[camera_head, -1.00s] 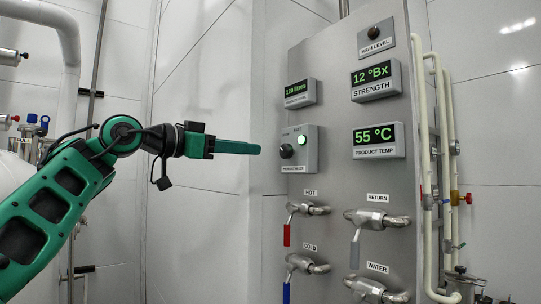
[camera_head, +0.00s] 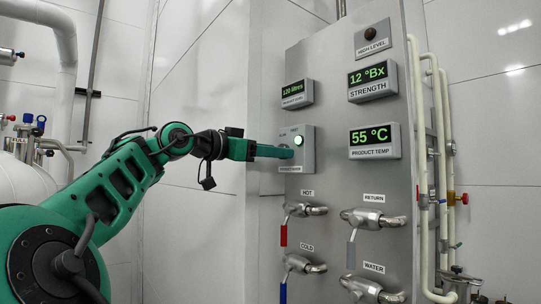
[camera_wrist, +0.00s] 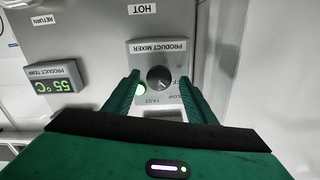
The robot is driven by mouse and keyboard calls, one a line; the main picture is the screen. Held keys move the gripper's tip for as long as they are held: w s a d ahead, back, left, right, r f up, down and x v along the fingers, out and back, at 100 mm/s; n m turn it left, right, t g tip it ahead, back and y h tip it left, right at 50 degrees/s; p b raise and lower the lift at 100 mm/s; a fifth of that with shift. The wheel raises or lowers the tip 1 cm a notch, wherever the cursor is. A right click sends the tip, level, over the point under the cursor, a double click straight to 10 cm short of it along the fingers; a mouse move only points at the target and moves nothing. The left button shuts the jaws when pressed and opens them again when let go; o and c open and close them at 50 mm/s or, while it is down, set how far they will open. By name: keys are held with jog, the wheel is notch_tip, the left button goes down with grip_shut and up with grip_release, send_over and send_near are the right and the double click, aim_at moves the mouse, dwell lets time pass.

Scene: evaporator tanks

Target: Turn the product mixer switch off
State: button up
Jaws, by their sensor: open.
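The product mixer switch is a black round knob (camera_wrist: 160,78) on a grey box labelled PRODUCT MIXER (camera_wrist: 157,46). In the wrist view the box appears upside down, with OFF, SLOW and FAST marks around the knob. My gripper (camera_head: 291,153) is at the box in the head view, and its fingers hide the knob there. In the wrist view my gripper (camera_wrist: 158,82) is open, with one finger on each side of the knob. I cannot tell whether the fingers touch it. A lit green lamp (camera_head: 298,141) is on the box.
The grey panel (camera_head: 335,150) carries displays for strength (camera_head: 373,79) and product temp (camera_head: 375,139). Below the box are the hot (camera_head: 305,210) and cold (camera_head: 303,264) valves, with return (camera_head: 373,219) and water (camera_head: 373,289) valves to the right. Pipes run along the panel's right side.

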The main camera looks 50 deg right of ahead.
jog(key=shift+s+d, duration=0.15)
jog(key=shift+d, duration=0.35)
jog(key=c, duration=1)
jog(key=shift+c, duration=0.2)
jog(key=shift+n, duration=0.3)
jog(key=shift+w+n, duration=0.2)
jog(key=shift+n, duration=4.1)
